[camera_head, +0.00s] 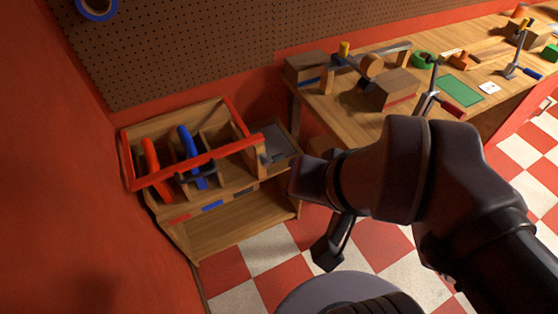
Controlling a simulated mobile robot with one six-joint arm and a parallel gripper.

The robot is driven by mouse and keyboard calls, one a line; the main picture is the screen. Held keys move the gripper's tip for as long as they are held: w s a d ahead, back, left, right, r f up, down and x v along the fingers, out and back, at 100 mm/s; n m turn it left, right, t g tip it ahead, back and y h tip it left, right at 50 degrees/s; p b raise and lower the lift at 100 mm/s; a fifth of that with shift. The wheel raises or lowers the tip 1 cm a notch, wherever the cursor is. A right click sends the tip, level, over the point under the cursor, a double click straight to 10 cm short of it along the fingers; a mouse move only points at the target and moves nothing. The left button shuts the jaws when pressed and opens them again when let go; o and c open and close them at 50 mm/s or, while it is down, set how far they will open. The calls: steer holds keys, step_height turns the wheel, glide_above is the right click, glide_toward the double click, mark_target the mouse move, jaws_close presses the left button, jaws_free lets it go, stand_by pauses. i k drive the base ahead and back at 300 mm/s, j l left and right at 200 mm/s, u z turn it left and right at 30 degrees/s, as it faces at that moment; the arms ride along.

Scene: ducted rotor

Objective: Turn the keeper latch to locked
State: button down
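A wooden rack (235,222) with a red bar frame (200,159) stands at the left. A red handle (151,168) and a blue handle (187,145) stand in its slots behind the front bar. A small dark fitting (266,158) sits at the right end of that bar; it looks like the keeper latch, but it is too small to tell which way it is turned. My gripper (303,177) is just right of this fitting and seems apart from it. Its fingers do not show clearly, and I see nothing held.
A grey tray (277,141) lies behind the fitting. A wooden workbench (345,118) with blocks, clamps and a green mat (460,90) runs along the back right. A pegboard (190,45) covers the wall. The checkered floor (270,245) is open in front of the rack.

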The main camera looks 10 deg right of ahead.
mark_target(275, 159)
steer(key=i+l, duration=0.2)
steer(key=i, duration=0.25)
steer(key=i+l, duration=0.25)
steer(key=i, duration=0.2)
